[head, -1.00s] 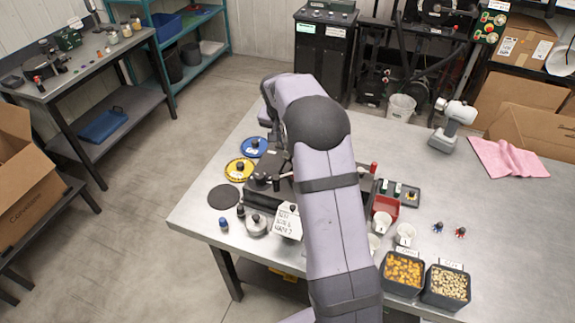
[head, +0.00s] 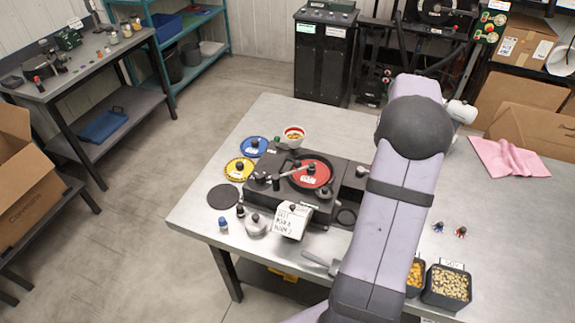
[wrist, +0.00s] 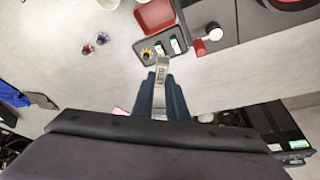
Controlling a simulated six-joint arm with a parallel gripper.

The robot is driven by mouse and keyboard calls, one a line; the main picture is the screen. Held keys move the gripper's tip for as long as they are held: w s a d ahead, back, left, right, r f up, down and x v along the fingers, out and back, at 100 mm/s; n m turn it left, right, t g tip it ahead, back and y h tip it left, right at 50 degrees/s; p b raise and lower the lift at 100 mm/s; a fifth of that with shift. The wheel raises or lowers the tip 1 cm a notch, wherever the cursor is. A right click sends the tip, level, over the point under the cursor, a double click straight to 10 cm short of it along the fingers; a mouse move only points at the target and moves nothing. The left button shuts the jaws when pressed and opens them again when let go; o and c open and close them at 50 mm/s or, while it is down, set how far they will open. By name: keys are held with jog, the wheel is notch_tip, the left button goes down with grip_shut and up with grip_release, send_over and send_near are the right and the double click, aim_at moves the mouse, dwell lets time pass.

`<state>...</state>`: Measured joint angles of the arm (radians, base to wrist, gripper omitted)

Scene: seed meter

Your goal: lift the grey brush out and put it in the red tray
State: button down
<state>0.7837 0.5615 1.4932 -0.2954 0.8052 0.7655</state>
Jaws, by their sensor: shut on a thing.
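The grey brush (wrist: 163,68), a light grey strip with a lettered label, sits between the fingers of my gripper (wrist: 162,84) in the wrist view. My gripper is shut on it; I cannot tell its height above the table. The brush shows against the near edge of a dark tray (wrist: 142,46) holding small items. The red tray (wrist: 155,16) lies just beyond the dark tray, near the top of the wrist view, apart from the brush. In the head view my arm hides my gripper, the brush and the red tray.
A dark machine with a red disc (head: 316,170) stands left of my arm. Seed bins (head: 446,286) are at the front right. A red-and-white piece (wrist: 208,40) stands right of the dark tray. Two small coloured pieces (wrist: 94,44) lie left of it, on otherwise clear tabletop.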

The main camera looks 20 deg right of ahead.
jog(key=s, duration=0.1)
jog(key=s+f+m, duration=0.2)
jog(key=shift+s+a+f+g, duration=0.2)
jog(key=shift+a+g, duration=0.15)
jog(key=shift+g, duration=0.05)
jog(key=shift+f, duration=0.1)
jog(key=shift+f+b, duration=1.85)
jog(key=shift+f, duration=1.05)
jog(key=c, duration=1.7)
grip_release()
jog(key=shift+o, duration=0.2)
jog(key=b+v, duration=0.2)
jog(key=v, duration=0.5)
jog(key=shift+r, duration=0.2)
